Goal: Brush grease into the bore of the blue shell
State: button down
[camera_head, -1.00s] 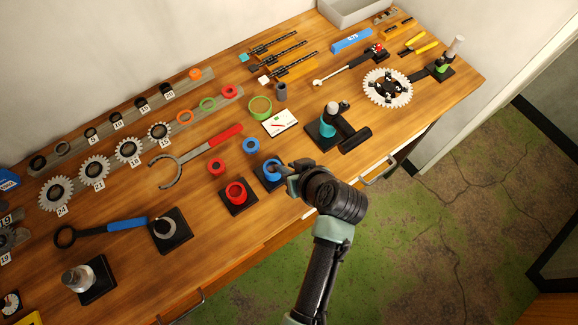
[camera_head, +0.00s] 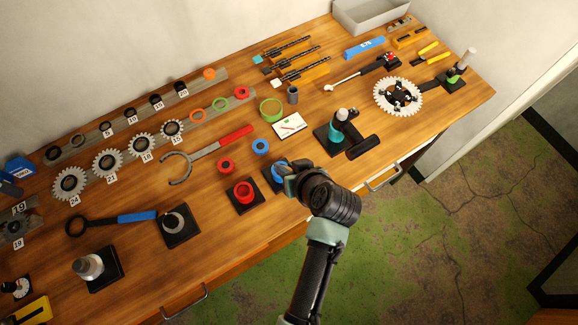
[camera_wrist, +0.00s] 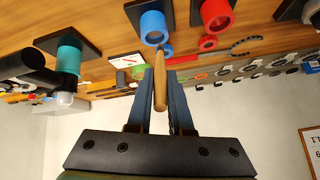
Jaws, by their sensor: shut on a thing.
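The blue shell (camera_head: 278,170) stands on a black base near the bench's front edge, partly hidden by my gripper (camera_head: 291,179) in the head view. In the wrist view the blue shell (camera_wrist: 153,24) shows at the top, on its black base (camera_wrist: 132,8). My gripper (camera_wrist: 160,76) is shut on a brush with a wooden handle (camera_wrist: 160,92). The brush's far end points at the shell's open mouth. I cannot tell whether the bristles are inside the bore or just in front of it.
A red shell (camera_head: 243,191) on a black base stands to the left. A blue ring (camera_head: 261,146) and a red ring (camera_head: 226,166) lie behind. A teal piece (camera_head: 335,136) on a black stand with a black handle is to the right. Bare bench lies between.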

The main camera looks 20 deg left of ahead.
jog(key=shift+r+p, duration=2.15)
jog(key=shift+r, duration=0.55)
jog(key=shift+d+f, duration=0.1)
jog(key=shift+f, duration=0.05)
